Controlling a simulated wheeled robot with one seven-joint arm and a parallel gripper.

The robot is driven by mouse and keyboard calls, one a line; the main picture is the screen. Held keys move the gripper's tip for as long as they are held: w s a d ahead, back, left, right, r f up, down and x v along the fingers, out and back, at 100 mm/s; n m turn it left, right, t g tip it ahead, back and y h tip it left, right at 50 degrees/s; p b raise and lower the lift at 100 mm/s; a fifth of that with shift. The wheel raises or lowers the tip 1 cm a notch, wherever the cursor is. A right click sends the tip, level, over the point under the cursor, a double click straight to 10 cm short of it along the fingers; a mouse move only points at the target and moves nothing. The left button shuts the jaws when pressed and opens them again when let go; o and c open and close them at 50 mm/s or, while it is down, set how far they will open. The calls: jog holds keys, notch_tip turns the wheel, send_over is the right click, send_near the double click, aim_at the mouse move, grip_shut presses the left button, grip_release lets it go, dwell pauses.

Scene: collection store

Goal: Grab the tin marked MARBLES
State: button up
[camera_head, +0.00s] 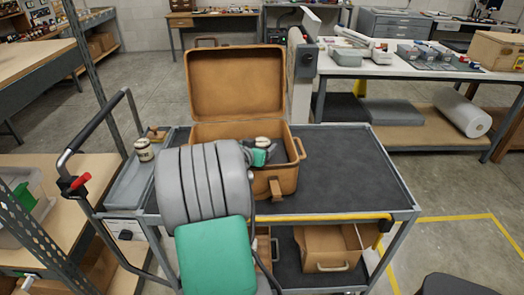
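A small round cream tin (144,150) with a dark marking stands upright in the grey tray at the left end of the cart. Its lettering is too small to read, so I cannot tell whether it says MARBLES. My grey and green arm covers the front middle of the view. A teal and grey part with cream bits, which looks like the end of my arm, shows over the open tan case (284,180). My gripper's fingers cannot be made out, and the arm hides part of the case's inside.
The case's lid (236,82) stands up at the back. The cart's dark top (345,175) is clear to the right. A brown wooden item (157,133) lies behind the tin. The cart's push handle (95,128) rises at left. An open box (325,248) sits on the lower shelf.

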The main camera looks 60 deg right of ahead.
jog(key=shift+r, duration=0.1)
grip_shut()
dwell(0.6)
